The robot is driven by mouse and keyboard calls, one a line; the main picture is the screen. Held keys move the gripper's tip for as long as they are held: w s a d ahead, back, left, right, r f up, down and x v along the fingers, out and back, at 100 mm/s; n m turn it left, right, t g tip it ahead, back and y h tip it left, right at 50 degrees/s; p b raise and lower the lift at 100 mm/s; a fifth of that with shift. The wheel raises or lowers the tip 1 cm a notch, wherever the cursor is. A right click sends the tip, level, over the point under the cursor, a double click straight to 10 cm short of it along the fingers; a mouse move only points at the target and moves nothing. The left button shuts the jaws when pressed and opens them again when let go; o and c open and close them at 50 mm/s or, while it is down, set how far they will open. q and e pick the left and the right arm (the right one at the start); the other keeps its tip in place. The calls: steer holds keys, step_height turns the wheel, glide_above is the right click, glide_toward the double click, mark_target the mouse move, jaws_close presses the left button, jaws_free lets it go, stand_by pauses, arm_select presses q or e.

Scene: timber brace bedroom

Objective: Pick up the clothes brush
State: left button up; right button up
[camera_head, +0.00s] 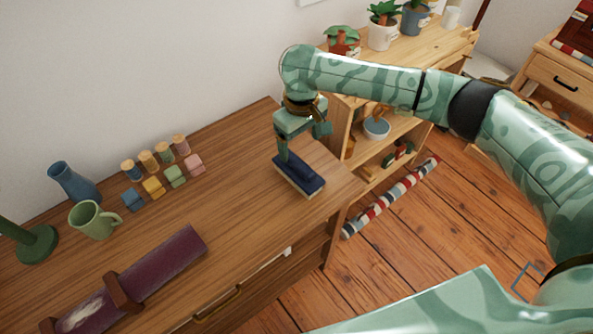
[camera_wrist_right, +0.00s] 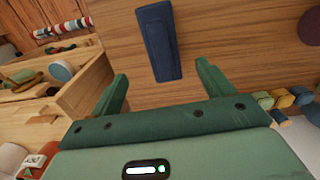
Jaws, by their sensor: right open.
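The clothes brush (camera_head: 299,177) has a dark blue back and a pale underside. It lies on the wooden dresser top near its right end. In the right wrist view the brush (camera_wrist_right: 160,42) lies lengthwise ahead of the fingers, its near end close to the gap between them. My right gripper (camera_head: 299,152) is above the brush in the head view, pointing down, and partly hides its far end. In the wrist view the right gripper (camera_wrist_right: 160,82) is open and empty, with one finger on each side of the brush's line. My left gripper is not in view.
A green mug (camera_head: 92,220), a blue vase (camera_head: 73,182), small coloured blocks (camera_head: 154,188) and a purple roll (camera_head: 160,262) stand left on the dresser (camera_head: 222,212). A shelf (camera_head: 350,125) with potted plants adjoins its right end. The dresser top around the brush is clear.

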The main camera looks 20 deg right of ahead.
mark_target(298, 161)
steer(key=f, duration=0.2)
steer(key=f+b, duration=0.1)
steer(key=f, duration=0.1)
steer(key=shift+w+f, duration=0.2)
steer(key=shift+f, duration=0.05)
steer(key=shift+f+b, duration=0.45)
steer(key=shift+f, duration=0.25)
steer(key=f+b, duration=0.4)
steer(key=f, duration=0.1)
steer(key=shift+a, duration=0.2)
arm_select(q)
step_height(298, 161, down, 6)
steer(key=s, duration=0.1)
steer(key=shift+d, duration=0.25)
arm_select(e)
steer(key=shift+r, duration=0.3)
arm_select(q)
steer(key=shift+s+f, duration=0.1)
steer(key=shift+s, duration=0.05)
arm_select(e)
steer(key=c, duration=1.1)
